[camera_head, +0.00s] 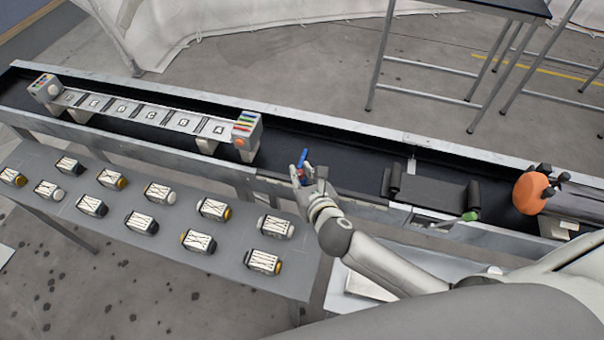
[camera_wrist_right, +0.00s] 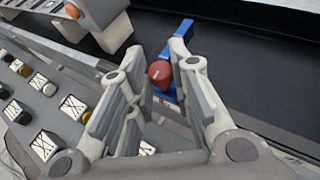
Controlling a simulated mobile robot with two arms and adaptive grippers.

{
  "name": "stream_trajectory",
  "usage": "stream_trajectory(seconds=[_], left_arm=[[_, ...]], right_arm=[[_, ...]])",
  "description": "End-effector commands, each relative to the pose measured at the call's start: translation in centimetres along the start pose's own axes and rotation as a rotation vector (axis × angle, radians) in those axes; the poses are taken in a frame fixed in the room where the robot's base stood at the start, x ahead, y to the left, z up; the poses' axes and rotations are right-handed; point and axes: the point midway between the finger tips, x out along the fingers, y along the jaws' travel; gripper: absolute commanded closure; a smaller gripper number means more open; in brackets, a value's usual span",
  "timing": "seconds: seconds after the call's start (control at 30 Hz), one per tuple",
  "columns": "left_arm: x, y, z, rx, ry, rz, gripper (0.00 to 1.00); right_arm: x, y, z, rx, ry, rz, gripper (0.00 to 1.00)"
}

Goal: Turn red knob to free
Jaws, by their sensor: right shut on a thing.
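The red knob (camera_wrist_right: 160,74) sits between the fingers of my right gripper (camera_wrist_right: 158,62) in the right wrist view, with a pale mark on its face. The blue part (camera_wrist_right: 176,52) is right behind the knob, tilted. In the head view the blue part (camera_head: 302,158) stands up at the edge of the black trough, and my right gripper (camera_head: 306,178) is on it from the near side. The right gripper is shut on the red knob. The knob is mostly hidden by the fingers in the head view. My left gripper is not in view.
A grey table (camera_head: 130,255) with several small labelled blocks lies at the left. A rail with lettered tiles (camera_head: 140,113) spans the trough (camera_head: 340,150) further left. A dark platform (camera_head: 433,193), a green knob (camera_head: 470,216) and an orange disc (camera_head: 531,193) are to the right.

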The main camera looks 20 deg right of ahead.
Motion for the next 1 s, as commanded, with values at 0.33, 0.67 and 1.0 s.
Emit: stream_trajectory(seconds=[0.33, 0.67, 1.0], left_arm=[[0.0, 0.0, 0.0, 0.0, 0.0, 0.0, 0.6], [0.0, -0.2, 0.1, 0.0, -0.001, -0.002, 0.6], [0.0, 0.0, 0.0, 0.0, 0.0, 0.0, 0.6]], right_arm=[[0.0, 0.1, 0.0, 0.0, 0.0, 0.0, 0.59], [-0.6, 0.1, 0.0, 0.001, 0.0, 0.001, 0.59], [-6.6, 0.0, -0.1, 0.002, 0.003, 0.0, 0.59]])
